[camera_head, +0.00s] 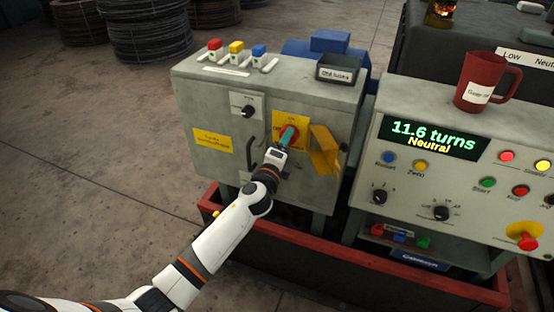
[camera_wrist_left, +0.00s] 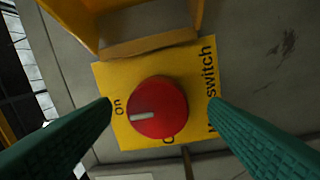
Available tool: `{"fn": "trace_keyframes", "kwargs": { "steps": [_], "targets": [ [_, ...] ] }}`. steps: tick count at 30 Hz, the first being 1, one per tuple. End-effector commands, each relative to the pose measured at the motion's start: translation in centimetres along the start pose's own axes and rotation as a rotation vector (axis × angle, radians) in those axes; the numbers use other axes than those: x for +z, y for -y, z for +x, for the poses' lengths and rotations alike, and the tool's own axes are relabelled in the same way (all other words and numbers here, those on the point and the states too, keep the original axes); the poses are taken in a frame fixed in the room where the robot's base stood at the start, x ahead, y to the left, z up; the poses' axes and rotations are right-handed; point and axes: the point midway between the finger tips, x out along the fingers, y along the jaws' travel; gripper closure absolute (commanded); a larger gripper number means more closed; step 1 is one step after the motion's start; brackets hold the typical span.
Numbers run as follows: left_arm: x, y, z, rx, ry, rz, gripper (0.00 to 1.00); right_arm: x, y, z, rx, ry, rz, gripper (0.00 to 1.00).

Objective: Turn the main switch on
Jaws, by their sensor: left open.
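The main switch is a red round knob (camera_wrist_left: 160,106) on a yellow plate (camera_wrist_left: 188,70) with the words "On" and "switch"; another word is mostly covered by the knob. Its white mark points left in the left wrist view, toward the side where "On" is printed. In the head view the knob (camera_head: 291,132) is partly hidden by my left gripper (camera_head: 286,141). The left gripper is open, its green fingers on either side of the knob in the left wrist view (camera_wrist_left: 160,108). I cannot tell whether they touch it. My right gripper is not in view.
A yellow flap (camera_head: 324,152) stands out beside the switch plate. A black handle (camera_head: 251,152) and small black knob (camera_head: 248,111) are left of it on the grey cabinet (camera_head: 190,95). A control panel (camera_head: 440,175) with a red mug (camera_head: 484,82) stands right. A red-rimmed tray surrounds the base.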

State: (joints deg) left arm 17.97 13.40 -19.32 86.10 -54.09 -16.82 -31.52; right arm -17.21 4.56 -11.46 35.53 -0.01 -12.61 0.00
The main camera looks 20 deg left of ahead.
Motion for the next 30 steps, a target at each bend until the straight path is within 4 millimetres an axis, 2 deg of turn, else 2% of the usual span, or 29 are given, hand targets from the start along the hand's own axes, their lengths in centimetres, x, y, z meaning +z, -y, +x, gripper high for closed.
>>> {"fn": "trace_keyframes", "kwargs": {
  "steps": [6, 13, 19, 30],
  "targets": [
    [0.1, 0.2, -5.0, -0.002, 0.002, 0.001, 0.31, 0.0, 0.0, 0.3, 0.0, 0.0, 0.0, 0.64],
    [0.1, 0.2, -8.8, -0.002, 0.002, 0.001, 0.31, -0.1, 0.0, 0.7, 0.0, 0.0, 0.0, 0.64],
    [0.0, 0.1, -10.1, -0.001, 0.002, 0.001, 0.31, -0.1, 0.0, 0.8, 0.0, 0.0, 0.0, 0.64],
    [0.0, 0.1, -10.1, -0.001, 0.001, 0.001, 0.31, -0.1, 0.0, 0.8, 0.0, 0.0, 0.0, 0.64]
  ]
}}
